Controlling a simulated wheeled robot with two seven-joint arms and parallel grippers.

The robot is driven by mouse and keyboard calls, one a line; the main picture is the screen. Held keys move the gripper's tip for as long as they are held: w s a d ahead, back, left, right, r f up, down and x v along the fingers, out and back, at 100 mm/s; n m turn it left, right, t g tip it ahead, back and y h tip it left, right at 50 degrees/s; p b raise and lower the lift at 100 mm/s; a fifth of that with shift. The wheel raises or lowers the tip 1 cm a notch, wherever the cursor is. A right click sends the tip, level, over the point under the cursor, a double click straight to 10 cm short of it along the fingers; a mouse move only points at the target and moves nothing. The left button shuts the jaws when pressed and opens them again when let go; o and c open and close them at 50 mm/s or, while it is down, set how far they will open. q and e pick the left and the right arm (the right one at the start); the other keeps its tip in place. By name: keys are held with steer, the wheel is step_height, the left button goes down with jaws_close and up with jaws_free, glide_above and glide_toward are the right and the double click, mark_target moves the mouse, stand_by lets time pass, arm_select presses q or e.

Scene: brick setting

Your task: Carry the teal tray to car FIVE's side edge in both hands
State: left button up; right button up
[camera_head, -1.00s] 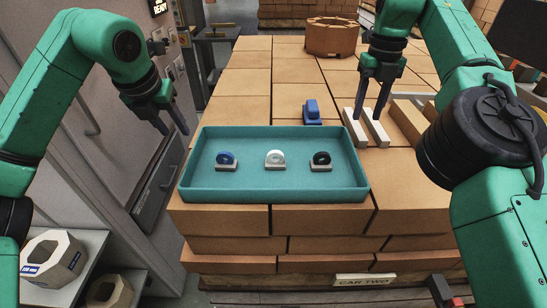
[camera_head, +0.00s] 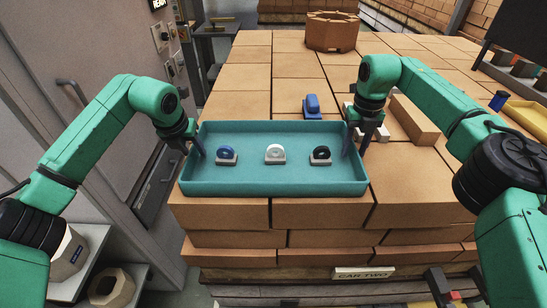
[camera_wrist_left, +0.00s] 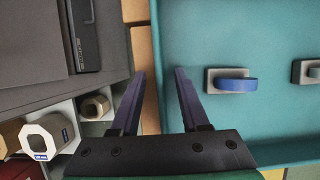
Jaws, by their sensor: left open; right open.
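The teal tray (camera_head: 275,186) lies flat on the near end of the brick stack labelled CAR TWO. It holds a blue ring (camera_head: 227,153), a white ring (camera_head: 275,152) and a black ring (camera_head: 320,153), each on a small grey block. My left gripper (camera_head: 195,148) is open at the tray's left wall; in the left wrist view (camera_wrist_left: 160,85) its fingers point down either side of that wall, apart from each other. My right gripper (camera_head: 356,142) is open at the right wall, its fingers partly hidden by its own body. Car FIVE cannot be made out.
A blue object (camera_head: 312,106) stands on the bricks behind the tray. Pale bars and a long tan block (camera_head: 413,119) lie behind my right gripper. A round brown ring-shaped brick (camera_head: 332,31) stands further back. A grey cabinet (camera_head: 85,60) stands close on the left.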

arm_select(q)
steer(key=shift+w+f, duration=0.2)
steer(key=shift+f, duration=0.25)
arm_select(e)
steer(key=shift+f, duration=0.5)
arm_select(q)
steer(key=shift+s+r, duration=0.1)
arm_select(e)
steer(key=shift+s+r, duration=0.1)
arm_select(q)
jaws_close()
arm_select(e)
jaws_close()
